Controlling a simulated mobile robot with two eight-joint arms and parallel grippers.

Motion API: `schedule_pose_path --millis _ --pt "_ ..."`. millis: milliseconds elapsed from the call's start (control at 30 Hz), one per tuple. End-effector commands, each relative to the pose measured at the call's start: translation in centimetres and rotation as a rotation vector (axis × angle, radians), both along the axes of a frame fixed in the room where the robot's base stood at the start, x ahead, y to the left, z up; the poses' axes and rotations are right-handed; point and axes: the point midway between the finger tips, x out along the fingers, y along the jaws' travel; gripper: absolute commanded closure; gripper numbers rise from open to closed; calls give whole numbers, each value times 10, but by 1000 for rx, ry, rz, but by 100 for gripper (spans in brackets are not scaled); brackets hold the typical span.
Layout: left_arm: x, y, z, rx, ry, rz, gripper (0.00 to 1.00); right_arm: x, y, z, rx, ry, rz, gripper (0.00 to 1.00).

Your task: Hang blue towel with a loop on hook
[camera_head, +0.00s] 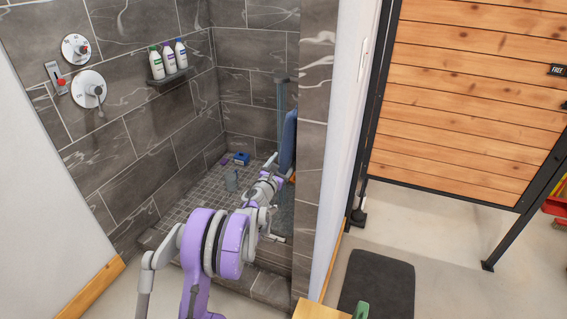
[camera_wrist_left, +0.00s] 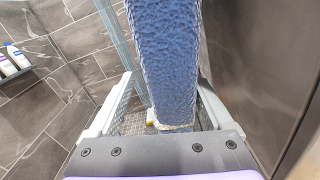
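The blue towel (camera_head: 289,140) hangs upright beside the tiled wall edge of the shower in the head view. In the left wrist view the towel (camera_wrist_left: 163,60) runs from the top edge down between my fingers, and a pale band crosses its lower end. My left gripper (camera_head: 284,171) is at the towel's lower part in the head view. In the wrist view my left gripper (camera_wrist_left: 165,82) is open around the towel, with a clear gap on the left finger's side and the right finger close to it. I cannot make out the loop or the hook. My right gripper is not in view.
A tiled wall (camera_head: 315,120) stands close on the right of the towel. A shelf with bottles (camera_head: 170,74) is on the back left wall. Small items (camera_head: 240,158) lie on the shower floor. A wooden partition (camera_head: 470,100) stands at the right.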

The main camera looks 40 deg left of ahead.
Motion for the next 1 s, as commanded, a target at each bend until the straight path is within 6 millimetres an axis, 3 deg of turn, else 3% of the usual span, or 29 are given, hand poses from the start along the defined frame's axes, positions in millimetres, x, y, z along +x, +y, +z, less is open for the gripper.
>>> schedule_pose_path --millis 267,700,1000 --pt "-17 -5 -2 1 1 1 17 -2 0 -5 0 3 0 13" --pt "-93 -28 -1 1 1 2 17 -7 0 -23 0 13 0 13" --pt "-104 -32 0 0 0 0 17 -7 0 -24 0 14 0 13"
